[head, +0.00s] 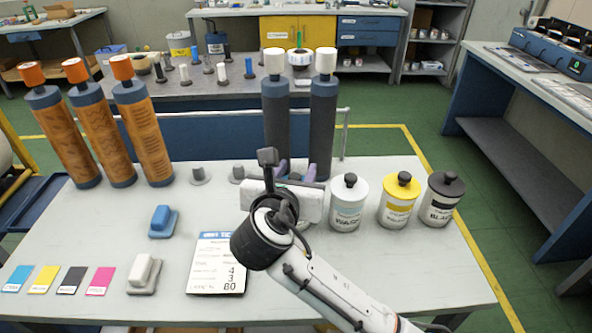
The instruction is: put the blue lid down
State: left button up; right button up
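My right gripper (296,171) reaches over the middle of the table from the lower right. Its white body and wrist face the camera, and its purplish fingertips show just past the body, in front of the two dark cylinders. The body hides most of what lies between and below the fingers, so I cannot tell whether it holds anything. No blue lid can be made out with certainty. A blue block on a blue base (162,221) sits on the table left of the gripper. My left gripper is not in view.
On the grey table (110,220) stand a WASH can (347,207), a yellow-lidded can (398,203) and a black-lidded can (440,201). Orange-capped rollers (143,135) and dark white-capped cylinders (322,120) stand behind. A job card (217,265) and colour swatches (70,280) lie in front.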

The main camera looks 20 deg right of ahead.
jog(key=shift+r, duration=0.15)
jog(key=v, duration=1.2)
jog(key=shift+r, duration=0.4)
jog(key=shift+a, duration=0.1)
